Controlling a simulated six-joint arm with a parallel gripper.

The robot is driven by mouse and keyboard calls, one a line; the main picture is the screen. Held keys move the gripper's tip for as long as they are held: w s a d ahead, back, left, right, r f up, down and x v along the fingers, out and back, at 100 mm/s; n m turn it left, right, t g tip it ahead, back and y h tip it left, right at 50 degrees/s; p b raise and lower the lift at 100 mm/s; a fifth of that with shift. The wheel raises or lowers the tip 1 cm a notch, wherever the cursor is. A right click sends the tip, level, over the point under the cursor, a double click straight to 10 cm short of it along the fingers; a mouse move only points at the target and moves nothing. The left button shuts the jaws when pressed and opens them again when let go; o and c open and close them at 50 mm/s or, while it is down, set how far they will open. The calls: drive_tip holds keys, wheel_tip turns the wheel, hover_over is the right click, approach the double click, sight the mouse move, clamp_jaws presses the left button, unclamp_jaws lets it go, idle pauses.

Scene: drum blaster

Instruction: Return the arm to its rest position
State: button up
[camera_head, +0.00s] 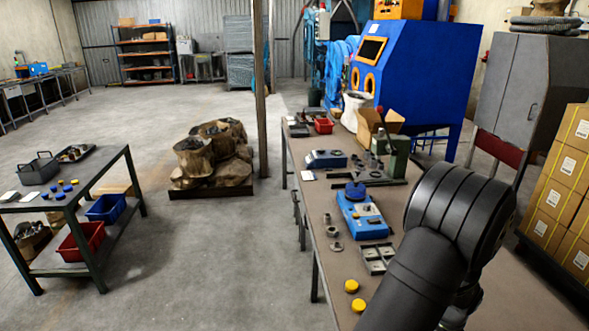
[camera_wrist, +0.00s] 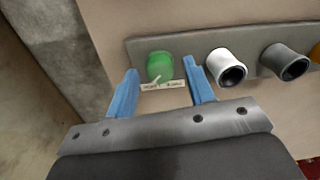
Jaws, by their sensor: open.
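My arm rises at the lower right of the head view, and its large black joint stands in front of the bench (camera_head: 325,195). My gripper is hidden in that view. In the wrist view my gripper (camera_wrist: 160,78) is open, with two blue fingers apart. A green round knob or cap (camera_wrist: 160,66) on a grey strip (camera_wrist: 197,48) shows between and beyond the fingertips. A small white label (camera_wrist: 163,87) lies just below it. I cannot tell whether the fingers touch anything.
A white tube end (camera_wrist: 227,66) and a grey one (camera_wrist: 285,61) sit along the strip. Stacked cartons (camera_head: 566,190) stand at the right. Open floor (camera_head: 215,250) lies left of the bench.

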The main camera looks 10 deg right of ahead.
drive_tip(key=shift+f, duration=0.1)
idle(0.3)
wheel_tip(320, 180, up, 17)
wheel_tip(320, 180, down, 17)
drive_tip(key=shift+r, duration=0.1)
drive_tip(key=shift+f+n, duration=0.2)
drive_tip(key=shift+n, duration=0.1)
drive_tip(key=n, duration=0.3)
drive_tip(key=shift+n, duration=0.4)
drive_tip(key=n, duration=0.4)
drive_tip(key=shift+n, duration=0.3)
drive_tip(key=n, duration=0.3)
drive_tip(key=shift+n, duration=2.6)
